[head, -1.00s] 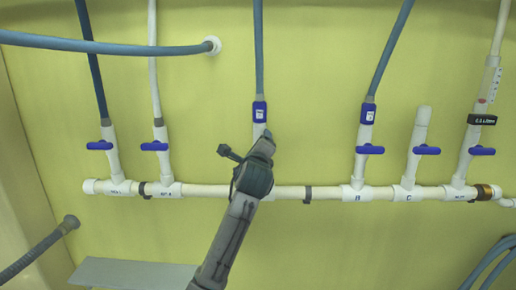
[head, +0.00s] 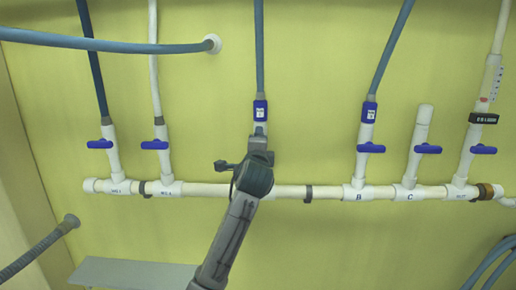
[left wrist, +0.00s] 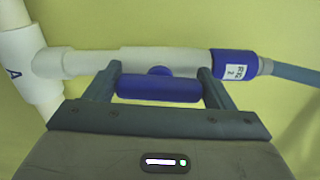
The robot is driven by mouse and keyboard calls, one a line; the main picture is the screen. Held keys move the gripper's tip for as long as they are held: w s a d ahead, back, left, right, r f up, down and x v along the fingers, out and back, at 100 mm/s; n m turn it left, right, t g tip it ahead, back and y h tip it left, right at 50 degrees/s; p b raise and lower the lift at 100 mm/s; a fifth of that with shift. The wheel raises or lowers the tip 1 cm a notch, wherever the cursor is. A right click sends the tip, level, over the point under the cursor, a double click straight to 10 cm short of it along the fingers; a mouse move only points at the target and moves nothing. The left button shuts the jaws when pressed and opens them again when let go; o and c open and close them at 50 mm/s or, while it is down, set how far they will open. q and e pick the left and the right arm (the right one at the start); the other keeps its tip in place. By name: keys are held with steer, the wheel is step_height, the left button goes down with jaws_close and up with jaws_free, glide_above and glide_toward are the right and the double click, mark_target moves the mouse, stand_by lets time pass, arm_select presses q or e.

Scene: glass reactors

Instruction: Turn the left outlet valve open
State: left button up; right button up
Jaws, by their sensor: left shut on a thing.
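The middle branch of the white manifold has a valve with a blue handle (left wrist: 158,89). In the left wrist view the handle lies lengthwise along its white branch pipe (left wrist: 155,61). The tee at the branch's foot is marked A (left wrist: 15,74). My left gripper (left wrist: 158,85) is shut on the handle, with one finger at each end of it. In the head view my left gripper (head: 258,138) is in front of this branch and hides the handle and the tee. My right gripper is not in view.
Other branches carry blue handles set crosswise: two at left (head: 99,144) (head: 155,145) and several at right, the nearest on branch B (head: 371,148). A blue hose (head: 110,47) crosses the upper left. A grey shelf (head: 130,273) is at lower left.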

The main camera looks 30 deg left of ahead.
arm_select(q)
steer(key=shift+f, duration=0.1)
steer(key=o, duration=1)
steer(key=shift+s+d, duration=0.15)
steer(key=shift+s, duration=0.1)
steer(key=b+v, duration=0.4)
steer(key=v, duration=0.6)
steer(key=shift+s+d+b, duration=0.1)
steer(key=shift+d+b, duration=0.05)
steer(key=shift+b, duration=0.15)
